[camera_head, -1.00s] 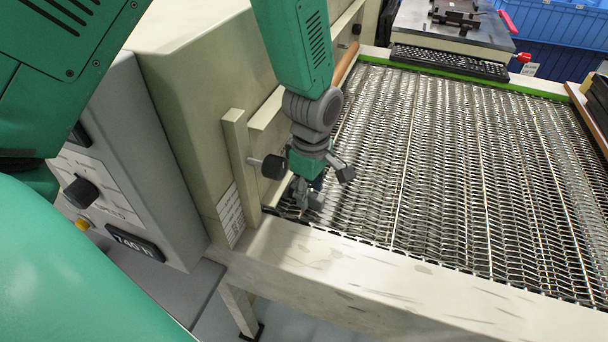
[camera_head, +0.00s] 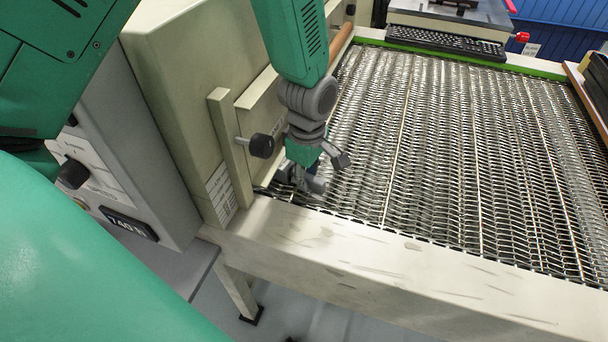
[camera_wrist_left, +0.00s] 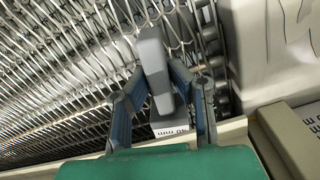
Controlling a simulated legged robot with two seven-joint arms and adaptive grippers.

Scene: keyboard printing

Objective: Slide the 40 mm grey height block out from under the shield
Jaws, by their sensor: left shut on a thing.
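The grey height block (camera_wrist_left: 154,68) shows in the left wrist view between the fingers of my left gripper (camera_wrist_left: 160,88); a light face marked 40 mm (camera_wrist_left: 170,128) shows nearer the palm. The gripper is shut on the block. In the head view my left gripper (camera_head: 302,180) is low over the near left corner of the mesh belt, beside the shield (camera_head: 258,112), a cream panel with a black knob. No part of the block visibly lies under the shield, but the shield's lower edge is partly hidden by my arm. My right gripper is not in view.
The wire mesh belt (camera_head: 440,150) spreads to the right and is mostly clear. A cream front rail (camera_head: 330,240) runs along its near edge. A black keyboard (camera_head: 445,42) lies at the far end. A black knob (camera_head: 261,146) juts out close to my left wrist.

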